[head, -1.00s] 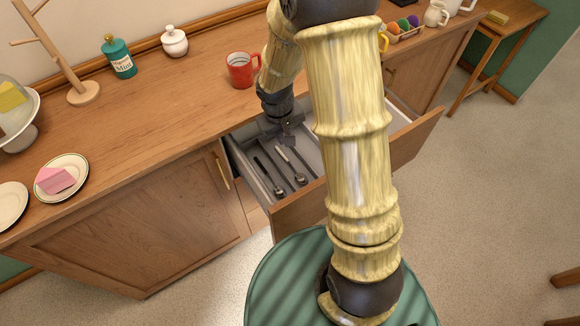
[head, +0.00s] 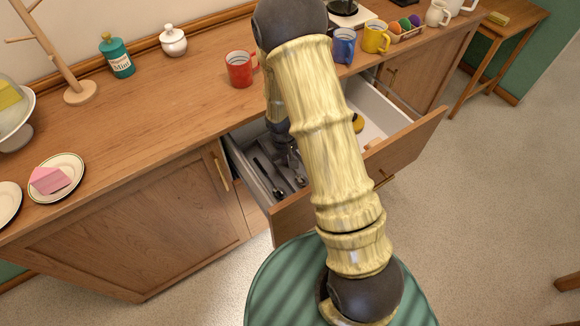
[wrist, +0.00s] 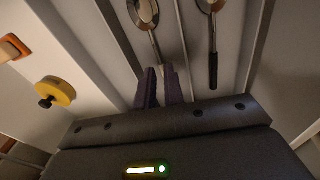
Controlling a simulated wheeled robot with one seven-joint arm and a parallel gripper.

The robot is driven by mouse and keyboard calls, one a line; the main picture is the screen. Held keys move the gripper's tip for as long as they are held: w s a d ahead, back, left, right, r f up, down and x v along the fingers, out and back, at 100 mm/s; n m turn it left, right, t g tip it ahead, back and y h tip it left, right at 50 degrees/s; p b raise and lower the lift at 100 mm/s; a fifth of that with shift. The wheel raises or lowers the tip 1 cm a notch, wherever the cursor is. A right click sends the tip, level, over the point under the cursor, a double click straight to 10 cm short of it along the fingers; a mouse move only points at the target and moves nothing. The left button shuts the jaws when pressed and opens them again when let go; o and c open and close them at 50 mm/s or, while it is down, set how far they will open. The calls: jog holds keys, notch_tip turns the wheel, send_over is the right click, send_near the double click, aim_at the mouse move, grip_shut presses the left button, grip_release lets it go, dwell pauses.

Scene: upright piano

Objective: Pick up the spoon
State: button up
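A spoon (wrist: 143,12) with a metal bowl and a pale handle lies in the open drawer's cutlery tray. In the wrist view its handle runs down between the two dark purple fingers of my gripper (wrist: 160,82). The fingers are close together, with the handle filling the narrow gap. A second spoon (wrist: 212,40) with a black handle lies to the right, outside the fingers. In the head view my gripper is low inside the drawer, mostly hidden by my arm; spoon bowls show at the tray's near end.
Tray dividers and the drawer walls (head: 247,168) stand close around my gripper. A yellow round object (wrist: 55,91) lies in the drawer's other section. On the counter above are a red mug (head: 239,69), a blue mug (head: 343,46) and a yellow mug (head: 375,37).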

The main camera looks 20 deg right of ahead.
jog(key=f, duration=0.5)
jog(key=shift+w+d+b, duration=0.3)
jog(key=shift+d+b, duration=0.05)
jog(key=shift+c, duration=0.4)
grip_shut()
